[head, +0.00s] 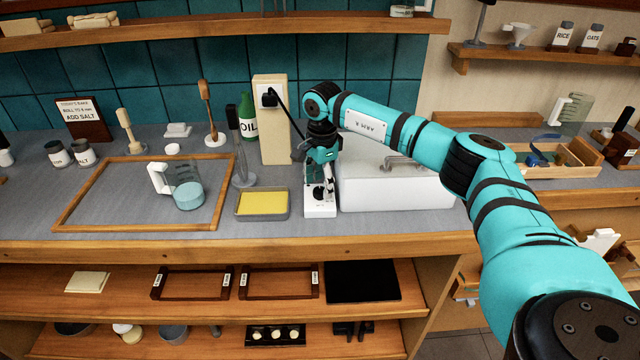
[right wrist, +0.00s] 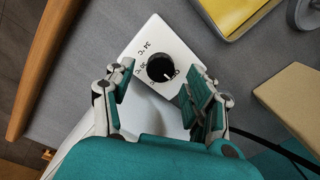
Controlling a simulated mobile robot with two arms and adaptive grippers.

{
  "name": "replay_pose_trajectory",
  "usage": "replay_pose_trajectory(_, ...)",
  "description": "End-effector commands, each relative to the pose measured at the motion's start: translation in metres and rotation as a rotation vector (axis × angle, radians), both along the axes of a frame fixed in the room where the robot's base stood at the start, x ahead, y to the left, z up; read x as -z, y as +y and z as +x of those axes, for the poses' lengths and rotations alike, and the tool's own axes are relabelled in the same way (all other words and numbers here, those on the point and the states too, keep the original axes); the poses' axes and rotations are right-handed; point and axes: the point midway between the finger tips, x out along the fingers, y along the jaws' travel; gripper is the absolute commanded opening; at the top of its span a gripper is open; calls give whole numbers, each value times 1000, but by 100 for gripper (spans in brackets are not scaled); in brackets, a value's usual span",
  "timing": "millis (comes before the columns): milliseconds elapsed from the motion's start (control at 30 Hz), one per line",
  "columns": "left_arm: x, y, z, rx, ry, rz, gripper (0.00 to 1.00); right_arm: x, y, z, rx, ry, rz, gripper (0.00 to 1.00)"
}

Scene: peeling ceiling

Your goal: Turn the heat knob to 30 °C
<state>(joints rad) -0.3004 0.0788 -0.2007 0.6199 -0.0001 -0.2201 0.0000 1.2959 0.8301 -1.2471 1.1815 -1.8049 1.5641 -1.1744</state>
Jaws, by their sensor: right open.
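The heat knob (right wrist: 161,68) is a round black dial with a white pointer line, set on a white control plate (right wrist: 150,35) with dark temperature markings. In the right wrist view its pointer aims to the lower right; the small markings are hard to read. My right gripper (right wrist: 160,88) is open, its fingers on either side of the plate near the knob, which lies between and slightly beyond the fingertips. I cannot tell if they touch it. In the head view the white plate (head: 320,211) shows below my right gripper (head: 320,190). My left gripper is out of view.
A white appliance (head: 390,185) is at right. A jug (head: 187,188) stands inside a wooden frame.

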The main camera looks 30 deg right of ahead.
Motion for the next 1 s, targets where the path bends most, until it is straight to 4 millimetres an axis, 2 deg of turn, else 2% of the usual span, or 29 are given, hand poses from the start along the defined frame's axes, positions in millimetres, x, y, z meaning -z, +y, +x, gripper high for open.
replay_pose_trajectory(200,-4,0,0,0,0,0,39,18,0,1,1,0,0,55)
replay_pose_trajectory(500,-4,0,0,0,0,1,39,20,0,1,1,-1,0,55)
replay_pose_trajectory(900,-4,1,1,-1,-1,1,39,20,0,1,1,-1,0,3)
replay_pose_trajectory(1000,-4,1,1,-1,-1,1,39,20,0,1,2,-1,0,0)
